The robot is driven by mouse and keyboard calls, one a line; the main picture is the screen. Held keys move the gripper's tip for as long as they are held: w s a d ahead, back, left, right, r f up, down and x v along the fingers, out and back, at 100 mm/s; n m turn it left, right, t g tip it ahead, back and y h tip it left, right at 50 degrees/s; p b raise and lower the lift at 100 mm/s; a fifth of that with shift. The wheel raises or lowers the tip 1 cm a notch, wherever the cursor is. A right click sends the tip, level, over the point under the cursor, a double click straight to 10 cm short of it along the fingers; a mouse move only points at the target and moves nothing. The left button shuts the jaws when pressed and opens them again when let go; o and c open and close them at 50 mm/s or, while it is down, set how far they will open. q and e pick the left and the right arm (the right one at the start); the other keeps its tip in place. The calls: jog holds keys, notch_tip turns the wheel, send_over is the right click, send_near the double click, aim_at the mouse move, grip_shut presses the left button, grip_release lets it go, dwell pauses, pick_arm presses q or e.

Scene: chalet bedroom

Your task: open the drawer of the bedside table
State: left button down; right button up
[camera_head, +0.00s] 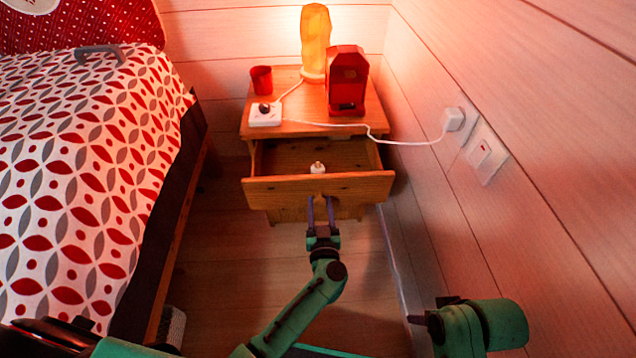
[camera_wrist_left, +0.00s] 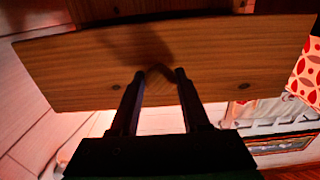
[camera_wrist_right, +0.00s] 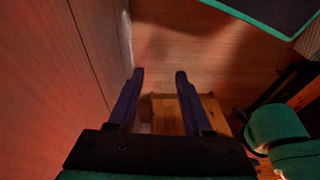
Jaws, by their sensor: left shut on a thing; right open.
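The wooden bedside table (camera_head: 285,90) stands against the wall with its drawer (camera_head: 285,190) pulled out. The inside of the drawer shows, and a small white object (camera_head: 317,168) is in it near the front panel. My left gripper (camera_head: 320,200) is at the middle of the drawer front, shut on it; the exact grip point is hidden. In the left wrist view its fingers (camera_wrist_left: 160,75) stand against the wooden front panel (camera_wrist_left: 220,60). My right gripper (camera_wrist_right: 160,75) is open and empty, low by the right wall, away from the drawer.
A lamp (camera_head: 315,40), a red cup (camera_head: 261,79), a red machine (camera_head: 347,80) and a white power strip (camera_head: 265,115) stand on the table top. A white cable runs to a wall socket (camera_head: 453,119). The bed (camera_head: 75,170) is at left; floor (camera_head: 225,250) is clear between.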

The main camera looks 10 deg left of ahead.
pick_arm(q)
jog(key=shift+v, duration=0.85)
jog(key=p+v, duration=0.2)
jog(key=v, duration=0.3)
jog(key=shift+s+d+p, duration=0.15)
jog(key=shift+s+p, duration=0.05)
jog(key=shift+p, duration=0.1)
pick_arm(e)
notch_tip(320, 180, down, 6)
jog(key=d+g, duration=0.1)
jog(key=shift+s+d+h, duration=0.15)
jog(key=shift+d+h, duration=0.15)
pick_arm(q)
jog(key=shift+c, duration=1.9)
grip_release()
jog(key=shift+s, duration=0.1)
